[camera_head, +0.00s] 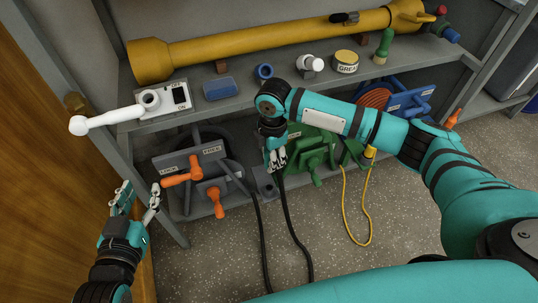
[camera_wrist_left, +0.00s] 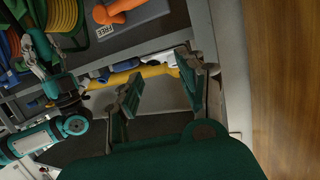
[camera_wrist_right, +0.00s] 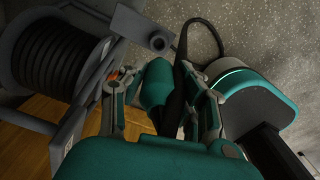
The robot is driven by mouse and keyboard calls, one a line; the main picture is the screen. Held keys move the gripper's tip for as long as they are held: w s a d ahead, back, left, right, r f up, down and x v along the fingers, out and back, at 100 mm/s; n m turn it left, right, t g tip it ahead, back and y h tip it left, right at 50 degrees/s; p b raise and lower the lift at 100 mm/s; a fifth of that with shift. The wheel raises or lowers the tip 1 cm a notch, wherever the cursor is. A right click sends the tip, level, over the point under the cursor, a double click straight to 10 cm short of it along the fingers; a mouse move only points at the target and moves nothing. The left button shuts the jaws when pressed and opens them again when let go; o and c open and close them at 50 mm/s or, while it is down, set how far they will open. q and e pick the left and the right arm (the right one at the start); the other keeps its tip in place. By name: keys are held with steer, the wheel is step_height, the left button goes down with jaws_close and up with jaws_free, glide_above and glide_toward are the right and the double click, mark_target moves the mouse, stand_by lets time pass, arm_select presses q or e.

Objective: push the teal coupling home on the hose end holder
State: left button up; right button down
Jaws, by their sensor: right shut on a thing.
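My right gripper (camera_head: 276,160) is low in front of the shelf, shut on the teal coupling. In the right wrist view the teal coupling (camera_wrist_right: 156,84) sits between the fingers, with a black hose (camera_wrist_right: 180,65) close to its right. The grey hose end holder (camera_wrist_right: 158,41), a block with a round hole, is just beyond the coupling's tip; in the head view it is beside the gripper (camera_head: 265,184). The coupling appears apart from the hole, but the exact gap is unclear. My left gripper (camera_head: 137,200) is open and empty at lower left; its spread fingers show in its wrist view (camera_wrist_left: 166,85).
A hose reel (camera_wrist_right: 55,55) stands beside the holder. Levers with orange handles (camera_head: 182,178) and a green reel (camera_head: 312,150) are on the lower shelf. The upper shelf holds a yellow shaft (camera_head: 270,40) and small parts. A yellow hose (camera_head: 345,205) hangs at right.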

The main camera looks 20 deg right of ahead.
arm_select(q)
steer(key=s+a+f+g+y+p, duration=0.1)
steer(key=s+a+f+g+p, duration=0.1)
steer(key=s+f+g, duration=0.3)
steer(key=shift+s+a+f+y, duration=0.3)
steer(key=shift+s+f, duration=0.05)
steer(key=shift+f, duration=0.5)
arm_select(e)
steer(key=f+n, duration=0.1)
steer(key=n, duration=0.1)
steer(key=f+n, duration=0.1)
steer(key=n, duration=0.3)
steer(key=shift+w+a+f+n, duration=0.1)
steer(key=shift+a+f+n, duration=0.15)
steer(key=shift+f+n, duration=0.15)
arm_select(q)
steer(key=shift+g, duration=0.3)
